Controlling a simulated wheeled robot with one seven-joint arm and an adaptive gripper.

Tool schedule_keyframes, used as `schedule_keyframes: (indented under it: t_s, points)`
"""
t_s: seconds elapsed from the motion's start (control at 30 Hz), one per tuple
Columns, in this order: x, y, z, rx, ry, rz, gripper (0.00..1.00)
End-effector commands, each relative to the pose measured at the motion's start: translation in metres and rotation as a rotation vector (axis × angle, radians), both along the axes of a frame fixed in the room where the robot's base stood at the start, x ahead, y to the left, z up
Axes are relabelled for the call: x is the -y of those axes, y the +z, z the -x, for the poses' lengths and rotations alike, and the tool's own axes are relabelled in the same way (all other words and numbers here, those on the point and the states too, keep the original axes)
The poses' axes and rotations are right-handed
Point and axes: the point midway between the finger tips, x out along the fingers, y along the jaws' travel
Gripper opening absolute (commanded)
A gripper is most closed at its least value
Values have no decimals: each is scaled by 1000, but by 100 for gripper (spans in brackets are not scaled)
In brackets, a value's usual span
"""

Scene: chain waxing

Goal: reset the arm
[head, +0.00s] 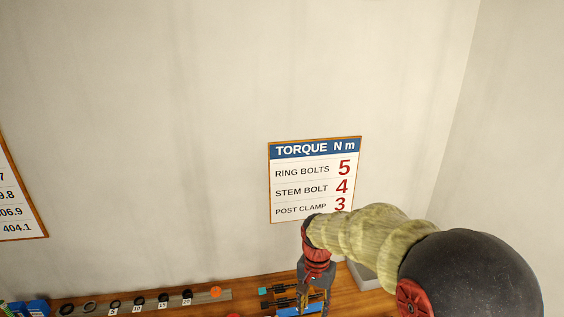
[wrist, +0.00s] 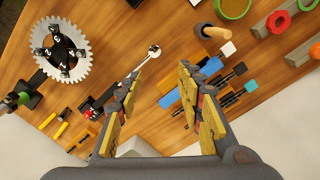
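My gripper (wrist: 157,82) hangs above the wooden bench (wrist: 130,35) in the wrist view. Its two yellow-padded fingers are spread wide apart, with nothing held between them. Bench items show in the gap, well below the fingertips. In the head view, my arm reaches in from the lower right, and my gripper (head: 313,300) points down over the bench at the bottom edge. Its fingertips are partly cut off there.
A toothed chainring (wrist: 61,49) lies at the left in the wrist view. A wooden-handled tool (wrist: 212,31), dark-handled tools (wrist: 232,97) and a blue block (wrist: 170,98) are nearby. A torque sign (head: 315,180) hangs on the wall behind my arm.

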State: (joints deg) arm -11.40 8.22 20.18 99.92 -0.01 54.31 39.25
Motion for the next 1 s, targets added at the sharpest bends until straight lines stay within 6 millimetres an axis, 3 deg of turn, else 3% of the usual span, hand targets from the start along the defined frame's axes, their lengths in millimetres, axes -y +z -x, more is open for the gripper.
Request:
schedule_keyframes:
  t_s: [0.3,0.6,0.8,1.0]
  points:
    - [44,53,101,123,419,-13,37]
    - [76,73,186,281,565,27,37]
    - [90,79,226,403,527,62,37]
    - [98,97,236,509,495,93,37]
